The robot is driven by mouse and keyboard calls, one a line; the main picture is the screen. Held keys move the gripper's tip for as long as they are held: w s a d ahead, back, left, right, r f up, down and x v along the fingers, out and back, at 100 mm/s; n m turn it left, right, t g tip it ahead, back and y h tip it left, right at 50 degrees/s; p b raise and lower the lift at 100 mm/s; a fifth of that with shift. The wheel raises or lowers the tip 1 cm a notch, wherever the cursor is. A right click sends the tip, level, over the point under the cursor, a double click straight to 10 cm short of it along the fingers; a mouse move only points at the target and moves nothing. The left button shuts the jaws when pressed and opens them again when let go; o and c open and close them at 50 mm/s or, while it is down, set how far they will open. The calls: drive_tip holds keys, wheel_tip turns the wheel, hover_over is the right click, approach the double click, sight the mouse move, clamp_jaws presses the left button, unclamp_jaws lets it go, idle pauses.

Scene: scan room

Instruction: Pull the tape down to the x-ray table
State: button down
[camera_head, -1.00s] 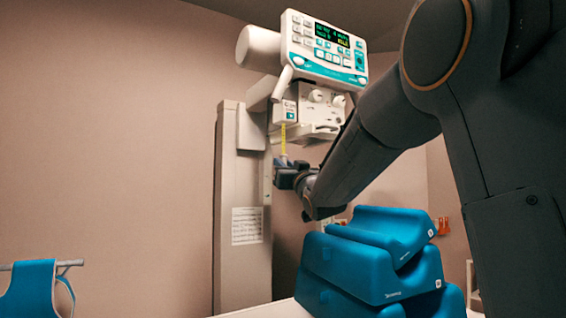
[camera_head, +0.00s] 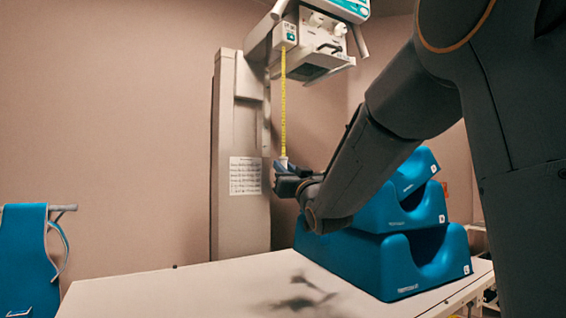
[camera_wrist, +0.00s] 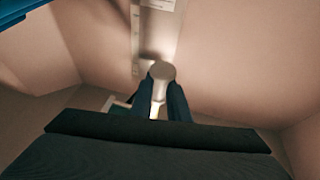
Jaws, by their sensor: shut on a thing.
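The yellow tape (camera_head: 283,105) hangs straight down from the small white housing (camera_head: 285,36) on the x-ray tube head. My gripper (camera_head: 284,166) is shut on the tape's pale end piece, above the x-ray table (camera_head: 150,290). In the wrist view, the round pale end piece (camera_wrist: 161,70) sits between the two dark fingers of my gripper (camera_wrist: 163,103). A gap shows between my gripper and the white tabletop, where a dark shadow falls.
Blue foam positioning blocks (camera_head: 400,265) are stacked on the table, right of my gripper and partly behind my arm. A blue apron (camera_head: 28,260) hangs on a rail at far left. A beige column (camera_head: 240,220) stands behind. The table's left part is clear.

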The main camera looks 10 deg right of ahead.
wheel_tip(320, 180, down, 20)
drive_tip(key=b, duration=1.2)
drive_tip(key=shift+f, duration=0.2)
drive_tip(key=c, duration=1.7)
unclamp_jaws()
drive_tip(key=shift+s, duration=0.1)
drive_tip(key=shift+s+d+f+b, duration=0.25)
drive_tip(key=shift+s+d, duration=0.1)
drive_tip(key=shift+s, duration=2.05)
drive_tip(key=shift+s+d+f+b, duration=0.15)
drive_tip(key=shift+s+d, duration=0.25)
drive_tip(key=shift+s, duration=2)
drive_tip(key=shift+s+d+f+b, duration=0.15)
drive_tip(key=shift+s+d+b, duration=0.2)
drive_tip(key=shift+s, duration=2.05)
